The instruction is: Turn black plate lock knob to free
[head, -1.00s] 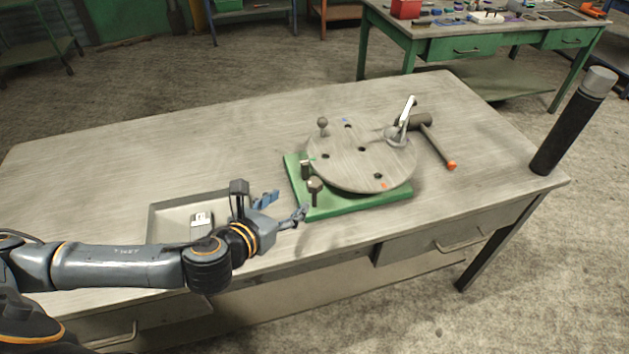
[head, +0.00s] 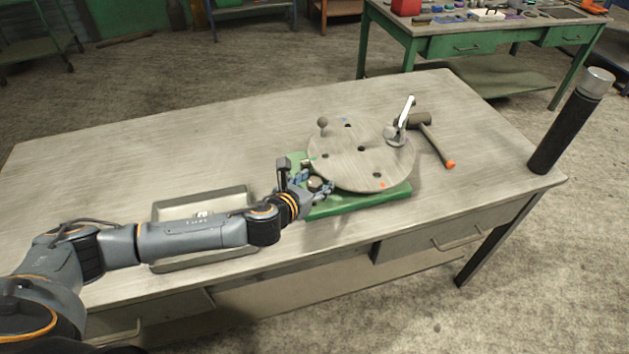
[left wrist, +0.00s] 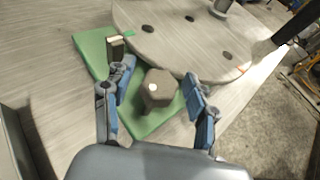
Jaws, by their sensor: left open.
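The lock knob (left wrist: 158,88) is a dark grey-brown knob with a light dot on top, standing on the green base (left wrist: 92,52) beside the round plate (left wrist: 180,35). In the head view the round plate (head: 352,165) lies on the green base (head: 368,202), and the knob (head: 315,183) is partly covered by my gripper. My left gripper (head: 311,184) is open, its blue fingers on either side of the knob. In the left wrist view the knob stands between the open fingers (left wrist: 158,90); I cannot tell whether they touch it. My right gripper is not in view.
A small dark block (left wrist: 116,46) stands on the base by the plate's edge. A grey tray (head: 172,210) sits under my left arm. A black post (head: 566,130) rises at right.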

